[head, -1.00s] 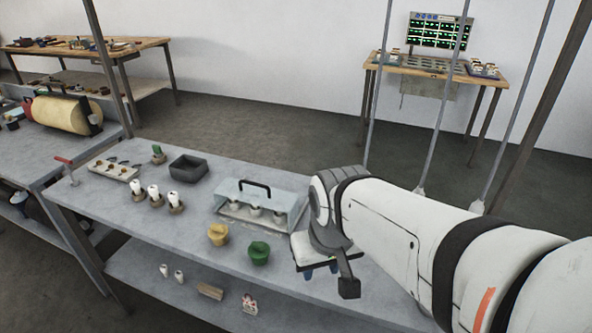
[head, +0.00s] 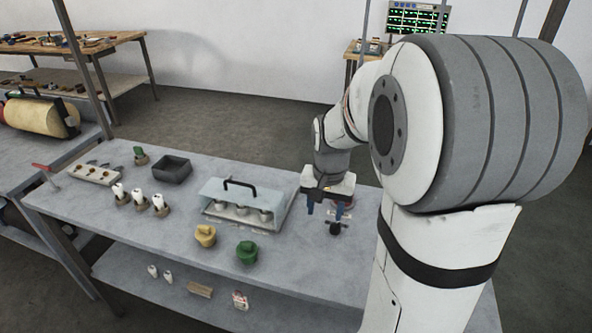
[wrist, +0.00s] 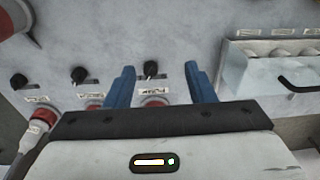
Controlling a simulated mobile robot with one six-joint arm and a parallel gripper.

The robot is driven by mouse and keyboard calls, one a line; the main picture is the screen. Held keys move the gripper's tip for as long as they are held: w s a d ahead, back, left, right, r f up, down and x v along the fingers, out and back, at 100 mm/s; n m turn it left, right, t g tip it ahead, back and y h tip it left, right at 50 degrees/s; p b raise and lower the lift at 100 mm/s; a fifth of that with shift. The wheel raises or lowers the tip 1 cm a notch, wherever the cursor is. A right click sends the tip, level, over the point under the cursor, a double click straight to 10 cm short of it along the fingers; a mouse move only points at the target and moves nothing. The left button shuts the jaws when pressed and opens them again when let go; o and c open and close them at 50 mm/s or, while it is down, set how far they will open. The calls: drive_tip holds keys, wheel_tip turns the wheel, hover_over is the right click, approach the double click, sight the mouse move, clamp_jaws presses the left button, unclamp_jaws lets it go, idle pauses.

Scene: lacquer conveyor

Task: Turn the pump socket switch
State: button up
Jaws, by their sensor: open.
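A row of black switch knobs sits on the grey bench top in the wrist view: one near the middle (wrist: 150,68), one to its left (wrist: 78,74) and one at the far left (wrist: 18,81). The head view shows my gripper (head: 325,208) above the bench near a black knob (head: 336,229).
A clear-covered case (head: 217,190) with a black handle stands close beside my gripper. A yellow knob (head: 205,235) and a green knob (head: 246,252) are at the bench front. A dark tray (head: 171,170) is farther left. My arm hides the right of the bench.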

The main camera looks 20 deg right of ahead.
sight(336, 224)
drive_tip(key=w+d+f+m, duration=0.1)
drive_tip(key=d, duration=0.1)
drive_tip(key=w+d+f+m, duration=0.1)
drive_tip(key=w+d+f, duration=0.1)
drive_tip(key=w+d+f+m, duration=0.1)
drive_tip(key=w+d, duration=0.1)
drive_tip(key=shift+f+g+p, duration=0.3)
drive_tip(key=shift+g+p, duration=0.1)
drive_tip(key=shift+w+d+f, duration=0.1)
drive_tip(key=shift+f, duration=0.2)
wheel_tip(336, 224, down, 8)
drive_tip(key=shift+r, duration=0.2)
drive_tip(key=shift+c, duration=0.3)
drive_tip(key=c, duration=0.9)
